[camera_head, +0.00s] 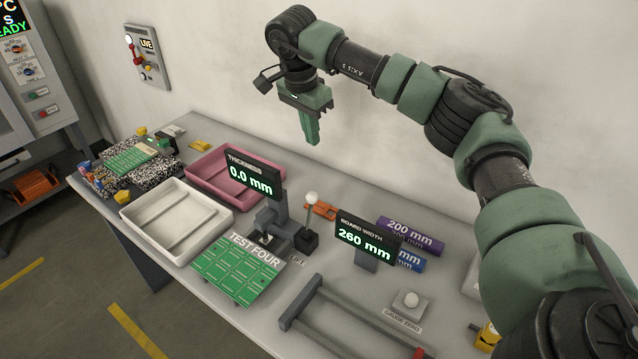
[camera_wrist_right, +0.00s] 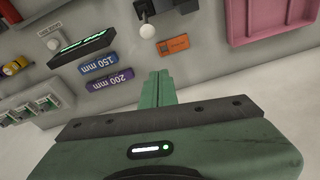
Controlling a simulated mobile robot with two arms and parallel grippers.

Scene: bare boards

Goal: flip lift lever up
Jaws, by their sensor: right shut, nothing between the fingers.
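The lift lever (camera_head: 311,199) is a thin rod with a white ball on top, rising from a small black base (camera_head: 306,241) beside the thickness gauge. The rod looks close to upright, and a small label lies by its base. In the right wrist view its white ball (camera_wrist_right: 147,31) shows near the top. My right gripper (camera_head: 312,140) is green, shut and empty, pointing down in the air above and behind the lever, apart from it. Its closed fingers also show in the right wrist view (camera_wrist_right: 158,86). My left gripper is in neither view.
The thickness display (camera_head: 252,176) reads 0.0 mm and stands left of the lever. A green board (camera_head: 238,272) labelled TEST FOUR lies in front. An orange block (camera_head: 321,210) and the board width display (camera_head: 368,237) are to the right. Pink (camera_head: 235,154) and white (camera_head: 150,211) trays stand left.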

